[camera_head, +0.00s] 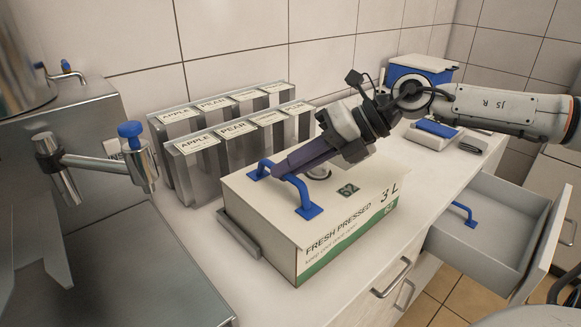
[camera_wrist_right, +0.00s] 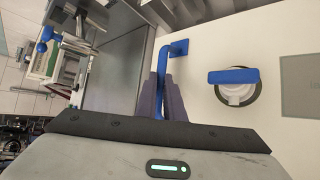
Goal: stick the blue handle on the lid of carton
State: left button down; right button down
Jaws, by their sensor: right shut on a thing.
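The large white and green carton (camera_head: 345,222), marked "FRESH PRESSED" and "3 L", lies on the counter with its broad lid face up. A blue arched handle (camera_head: 304,198) stands on the lid near its left end, its feet seeming to touch the surface. My right gripper (camera_head: 277,172) reaches in from the right and is shut on the handle's bar. In the right wrist view the fingers (camera_wrist_right: 161,85) pinch the blue handle (camera_wrist_right: 164,58), with one foot plate at the lid. Whether it is stuck down I cannot tell. My left gripper is not in view.
A round cap with a blue tab (camera_wrist_right: 233,76) sits on the lid beside the gripper. Several labelled dispensers (camera_head: 205,160) stand behind the carton. Another blue handle (camera_head: 463,212) lies in the open drawer (camera_head: 480,245) at right. A metal machine with a tap (camera_head: 100,163) stands left.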

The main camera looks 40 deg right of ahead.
jog(key=shift+f, duration=0.15)
jog(key=c, duration=1.8)
grip_release()
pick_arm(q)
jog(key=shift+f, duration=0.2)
pick_arm(e)
jog(key=shift+s+d, duration=0.1)
